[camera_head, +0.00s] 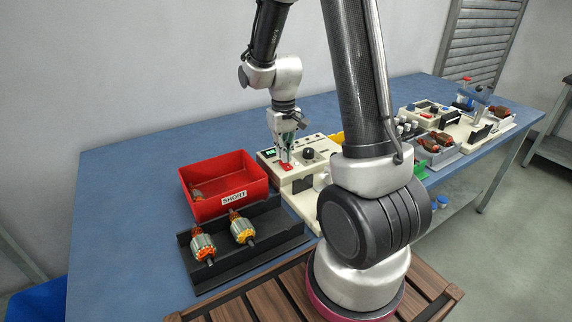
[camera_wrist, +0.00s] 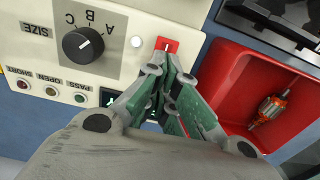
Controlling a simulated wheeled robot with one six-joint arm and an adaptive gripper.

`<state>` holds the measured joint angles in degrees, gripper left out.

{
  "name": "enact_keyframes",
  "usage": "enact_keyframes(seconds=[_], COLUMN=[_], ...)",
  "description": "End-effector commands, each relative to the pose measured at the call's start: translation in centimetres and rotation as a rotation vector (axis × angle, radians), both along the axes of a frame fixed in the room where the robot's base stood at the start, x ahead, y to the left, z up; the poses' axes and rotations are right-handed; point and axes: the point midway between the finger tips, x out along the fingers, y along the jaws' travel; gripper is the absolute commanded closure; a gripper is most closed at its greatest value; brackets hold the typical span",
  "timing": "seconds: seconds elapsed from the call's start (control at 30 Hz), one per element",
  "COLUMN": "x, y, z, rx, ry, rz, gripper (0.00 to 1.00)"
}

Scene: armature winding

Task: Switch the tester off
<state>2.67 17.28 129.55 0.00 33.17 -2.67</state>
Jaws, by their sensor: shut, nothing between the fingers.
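The tester (camera_head: 311,150) is a cream box on the blue table, with a dark screen, a black knob and a red switch. In the wrist view its panel (camera_wrist: 150,25) shows the SIZE knob (camera_wrist: 83,45) with A, B, C marks, and the red switch (camera_wrist: 166,44). My gripper (camera_head: 284,155) is shut and empty, pointing down over the panel. In the wrist view its fingertips (camera_wrist: 170,60) are right at the red switch; whether they touch it I cannot tell. The fingers hide part of the switch and most of the screen (camera_wrist: 110,97). The switch's position is unclear.
A red SHORT bin (camera_head: 225,185) stands left of the tester, with an armature (camera_wrist: 270,105) inside. In front, a black rack (camera_head: 270,235) holds two armatures (camera_head: 242,228). Another machine and trays (camera_head: 435,150) stand to the right. My arm hides the middle.

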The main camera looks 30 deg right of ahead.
Motion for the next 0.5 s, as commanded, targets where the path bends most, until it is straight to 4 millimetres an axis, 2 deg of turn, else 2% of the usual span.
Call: enact_keyframes(seconds=[0.5], x=[0.00], y=[0.00], z=[-0.81], rx=[0.000], ry=[0.000], rz=[0.000], gripper=[1.00])
